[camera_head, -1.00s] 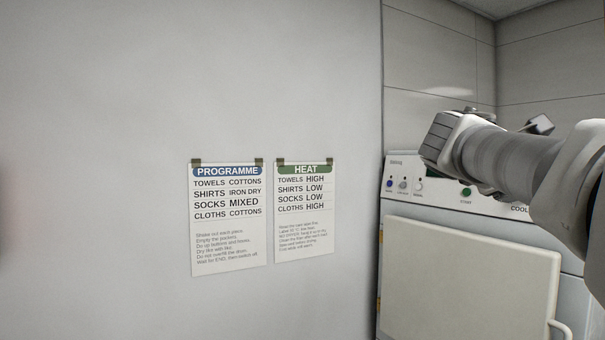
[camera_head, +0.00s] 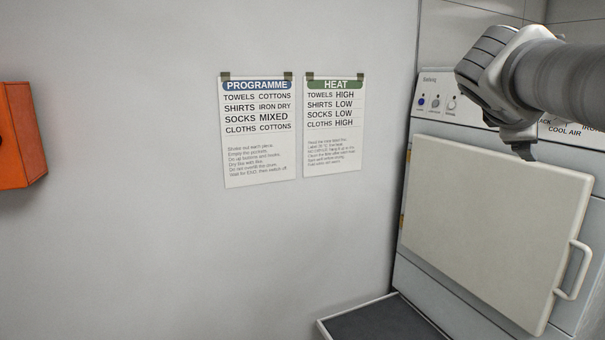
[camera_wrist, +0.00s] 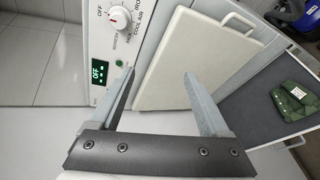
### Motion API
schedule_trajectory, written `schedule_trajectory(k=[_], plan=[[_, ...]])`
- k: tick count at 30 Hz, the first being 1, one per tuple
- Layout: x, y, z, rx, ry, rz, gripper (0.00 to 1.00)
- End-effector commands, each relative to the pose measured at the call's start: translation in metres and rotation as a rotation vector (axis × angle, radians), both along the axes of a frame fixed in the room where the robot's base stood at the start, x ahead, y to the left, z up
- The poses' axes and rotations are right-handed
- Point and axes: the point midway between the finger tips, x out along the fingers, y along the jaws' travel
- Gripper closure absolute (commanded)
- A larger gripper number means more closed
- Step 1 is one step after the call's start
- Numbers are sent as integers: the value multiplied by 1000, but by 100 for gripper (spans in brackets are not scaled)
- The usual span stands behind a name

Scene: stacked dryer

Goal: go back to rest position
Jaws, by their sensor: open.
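My gripper (camera_wrist: 160,100) is open and empty in the wrist view, its two fingers apart in front of the dryer. In the head view my arm reaches in from the upper right and its end hangs before the control panel. The dryer (camera_head: 440,285) stands at the right with its cream door (camera_head: 490,220) shut flat against the front. The door also shows in the wrist view (camera_wrist: 185,60). My arm hides part of the panel in the head view.
Two sheets, PROGRAMME (camera_head: 258,130) and HEAT (camera_head: 334,125), hang on the grey wall. An orange-red box (camera_head: 18,135) is at the left. A dark-topped surface (camera_head: 385,322) lies below the dryer; a green folded cloth (camera_wrist: 291,98) rests on it in the wrist view.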

Motion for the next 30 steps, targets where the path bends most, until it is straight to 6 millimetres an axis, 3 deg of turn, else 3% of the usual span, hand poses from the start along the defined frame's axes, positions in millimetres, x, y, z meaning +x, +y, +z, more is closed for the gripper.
schedule_trajectory(k=[1, 3, 9, 15, 18, 21, 30], plan=[[-13, 18, -34, 118, -27, -3, 20], [-32, 43, -79, 304, -63, -24, 20], [-93, 119, -197, 806, -118, -156, 20], [-151, 183, -285, 1185, -114, -347, 20], [-169, 201, -309, 1294, -106, -420, 20], [-179, 211, -321, 1350, -101, -462, 20], [-181, 214, -323, 1364, -100, -475, 20]])
